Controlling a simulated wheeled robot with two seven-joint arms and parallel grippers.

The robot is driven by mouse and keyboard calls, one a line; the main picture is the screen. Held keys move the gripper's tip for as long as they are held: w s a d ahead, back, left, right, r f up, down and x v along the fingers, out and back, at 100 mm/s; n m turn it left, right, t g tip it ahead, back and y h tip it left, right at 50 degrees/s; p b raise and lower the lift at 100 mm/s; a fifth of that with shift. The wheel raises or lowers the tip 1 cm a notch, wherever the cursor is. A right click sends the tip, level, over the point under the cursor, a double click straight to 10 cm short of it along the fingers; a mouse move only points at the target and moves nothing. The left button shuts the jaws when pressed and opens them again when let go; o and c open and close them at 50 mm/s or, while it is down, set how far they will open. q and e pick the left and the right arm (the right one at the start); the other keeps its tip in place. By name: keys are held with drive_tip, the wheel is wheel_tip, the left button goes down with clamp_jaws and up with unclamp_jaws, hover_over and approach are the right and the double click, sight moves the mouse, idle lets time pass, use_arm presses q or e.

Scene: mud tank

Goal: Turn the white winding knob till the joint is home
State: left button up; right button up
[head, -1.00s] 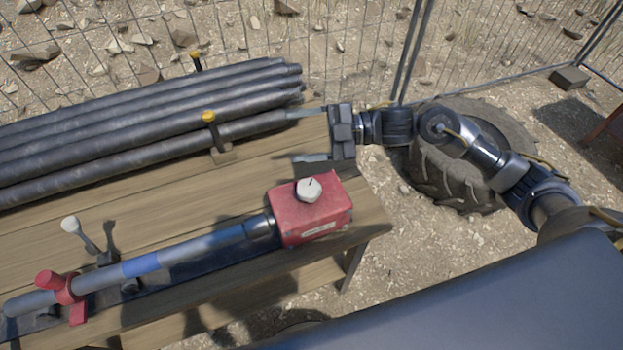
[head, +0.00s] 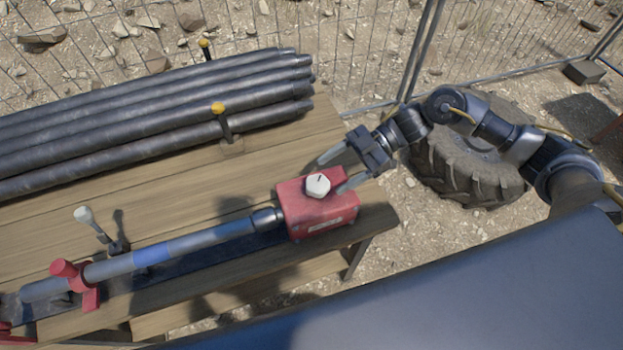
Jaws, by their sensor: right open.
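The white winding knob (head: 318,185) sits on top of the red box (head: 322,214) at the right end of the pipe line. It is faceted and has a dark mark on top. A grey pipe (head: 205,237) with a blue band (head: 151,255) runs left from the box to a red clamp (head: 70,274). My right gripper (head: 333,172) is open, its fingers pointing down-left, close behind and right of the knob. One finger is beyond the knob and the other is to its right. I cannot tell whether they touch it. My left gripper is not in view.
Several dark pipes (head: 150,120) lie at the back of the wooden table (head: 180,208), held by yellow-topped posts (head: 218,108). A white-headed lever (head: 84,215) stands left. A tyre (head: 470,165) and wire fence are beyond the table.

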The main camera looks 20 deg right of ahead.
sight(321, 182)
drive_tip(key=p+x, duration=0.1)
drive_tip(key=x, duration=0.3)
drive_tip(key=shift+s+a+r, duration=0.1)
drive_tip(key=shift+a+f, duration=0.4)
drive_tip(key=shift+a, duration=0.2)
drive_tip(key=shift+s, duration=0.1)
drive_tip(key=shift+c, duration=0.4)
